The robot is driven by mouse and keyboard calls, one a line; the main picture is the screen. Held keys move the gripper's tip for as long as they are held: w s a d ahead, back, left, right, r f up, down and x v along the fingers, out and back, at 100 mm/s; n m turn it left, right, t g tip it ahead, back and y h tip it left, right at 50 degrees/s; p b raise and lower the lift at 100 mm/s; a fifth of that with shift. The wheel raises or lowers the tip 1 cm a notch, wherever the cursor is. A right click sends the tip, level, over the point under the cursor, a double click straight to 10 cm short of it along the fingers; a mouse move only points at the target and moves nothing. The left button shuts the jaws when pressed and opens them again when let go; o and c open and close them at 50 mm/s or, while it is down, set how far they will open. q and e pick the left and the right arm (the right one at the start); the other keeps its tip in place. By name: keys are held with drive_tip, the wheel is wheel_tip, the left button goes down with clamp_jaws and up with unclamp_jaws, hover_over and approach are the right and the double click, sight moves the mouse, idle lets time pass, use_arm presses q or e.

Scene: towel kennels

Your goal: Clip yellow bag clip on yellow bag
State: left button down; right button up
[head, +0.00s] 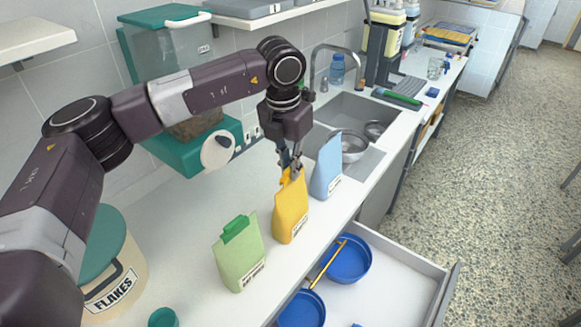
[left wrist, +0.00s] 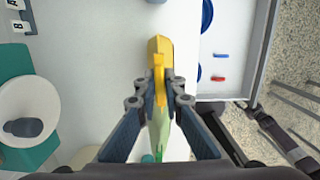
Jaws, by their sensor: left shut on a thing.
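The yellow bag (head: 290,214) stands upright on the counter between a green bag (head: 239,260) and a light blue bag (head: 327,168). My left gripper (head: 289,166) points down at the top of the yellow bag and is shut on the yellow bag clip (head: 287,174). In the left wrist view the clip (left wrist: 158,68) lies between the fingertips (left wrist: 159,86), over the yellow bag (left wrist: 164,45). The clip looks to be at the bag's top edge; the fingers partly hide how far it sits over it.
The green bag wears a green clip (head: 237,228). An open drawer (head: 400,290) below the counter holds blue bowls (head: 348,259). A flakes tub (head: 113,265) and teal dispenser (head: 190,148) stand left; a sink (head: 362,112) lies behind.

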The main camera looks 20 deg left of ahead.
use_arm(q)
drive_tip(key=shift+f+b, duration=1.05)
drive_tip(key=shift+b, duration=0.45)
idle(2.2)
drive_tip(key=c, duration=1.5)
unclamp_jaws()
drive_tip(key=shift+r+p, duration=1.35)
drive_tip(key=shift+r, duration=1.2)
